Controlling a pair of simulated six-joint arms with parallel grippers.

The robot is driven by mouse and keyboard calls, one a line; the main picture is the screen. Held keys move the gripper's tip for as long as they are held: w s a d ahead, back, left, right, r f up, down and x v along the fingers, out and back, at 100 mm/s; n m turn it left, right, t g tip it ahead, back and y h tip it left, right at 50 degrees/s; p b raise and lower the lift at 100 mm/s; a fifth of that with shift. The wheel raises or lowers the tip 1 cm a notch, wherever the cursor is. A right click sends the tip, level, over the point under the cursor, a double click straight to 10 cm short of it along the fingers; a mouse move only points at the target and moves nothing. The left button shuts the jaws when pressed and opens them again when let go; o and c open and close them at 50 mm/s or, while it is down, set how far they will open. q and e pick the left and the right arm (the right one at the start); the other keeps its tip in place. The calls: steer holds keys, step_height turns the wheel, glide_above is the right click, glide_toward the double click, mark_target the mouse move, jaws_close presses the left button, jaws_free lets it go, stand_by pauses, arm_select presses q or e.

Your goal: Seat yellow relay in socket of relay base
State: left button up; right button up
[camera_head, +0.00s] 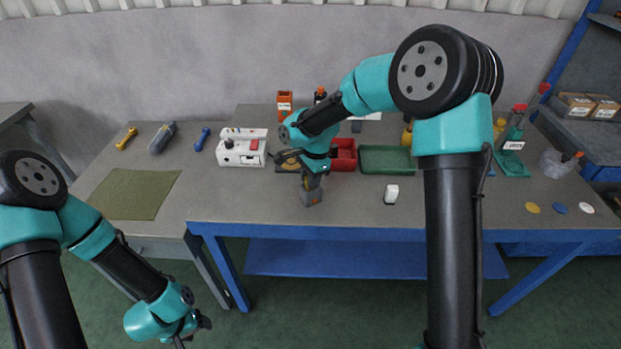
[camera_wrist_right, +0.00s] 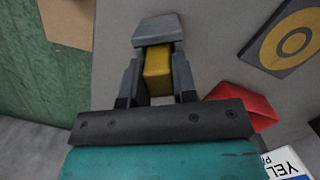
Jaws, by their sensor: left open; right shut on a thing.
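The yellow relay (camera_wrist_right: 158,72) is a small yellow block between the two fingers of my right gripper (camera_wrist_right: 158,88) in the right wrist view. My right gripper is shut on it. A grey block (camera_wrist_right: 157,30), apparently the relay base, lies just beyond the relay's far end; I cannot tell whether the relay is in its socket. In the head view my right gripper (camera_head: 312,184) points down over this grey block (camera_head: 311,199) near the table's front edge. My left gripper (camera_head: 195,330) is open and empty at the bottom left, away from the table.
A ringed pad (camera_wrist_right: 285,42) is beside the gripper. The olive mat (camera_head: 136,194) is bare.

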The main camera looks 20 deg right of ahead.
steer(key=o, duration=0.9)
steer(key=shift+o, duration=0.2)
step_height(320, 180, up, 12)
steer(key=d, duration=0.1)
steer(key=shift+w+d, duration=0.25)
steer(key=shift+d, duration=0.1)
steer(key=shift+f, duration=0.15)
